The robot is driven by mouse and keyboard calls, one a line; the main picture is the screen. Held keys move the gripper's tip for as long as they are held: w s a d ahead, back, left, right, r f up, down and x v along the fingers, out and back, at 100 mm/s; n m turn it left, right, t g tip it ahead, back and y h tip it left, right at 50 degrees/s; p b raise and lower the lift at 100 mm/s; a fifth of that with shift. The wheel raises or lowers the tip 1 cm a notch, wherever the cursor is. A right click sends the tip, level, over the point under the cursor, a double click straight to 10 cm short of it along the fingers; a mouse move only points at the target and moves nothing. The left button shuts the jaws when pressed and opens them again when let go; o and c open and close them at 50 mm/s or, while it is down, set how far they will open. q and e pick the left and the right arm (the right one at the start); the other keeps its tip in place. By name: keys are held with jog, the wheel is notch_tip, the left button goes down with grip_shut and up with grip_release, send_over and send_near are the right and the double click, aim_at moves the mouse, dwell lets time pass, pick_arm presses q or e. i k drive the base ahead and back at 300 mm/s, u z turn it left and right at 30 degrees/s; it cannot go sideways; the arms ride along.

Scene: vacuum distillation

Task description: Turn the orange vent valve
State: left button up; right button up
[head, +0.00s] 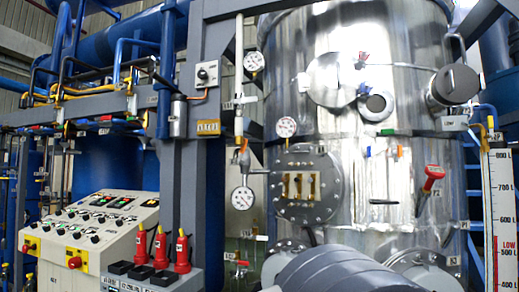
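A large shiny steel vessel (380,100) fills the right half of the head view. A small orange piece (400,151) shows on its front, right of a small blue piece (369,152). Another small orange piece (490,123) shows at the top of the level scale on the far right. Both are too small to tell which is the vent valve or how its handle is turned. Neither gripper is in view.
A control panel (95,225) and several red-handled levers (161,248) stand at left. A red valve handle (433,176) juts from the vessel, right of a bolted round hatch (325,204). A grey ribbed cylinder (345,272) fills the bottom middle. The level scale (501,215) stands far right.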

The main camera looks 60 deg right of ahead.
aim_at(242, 149)
jog(key=z, duration=0.75)
jog(key=i, duration=1.25)
jog(key=z, duration=1.25)
jog(key=i, duration=0.2)
jog(key=z, duration=0.05)
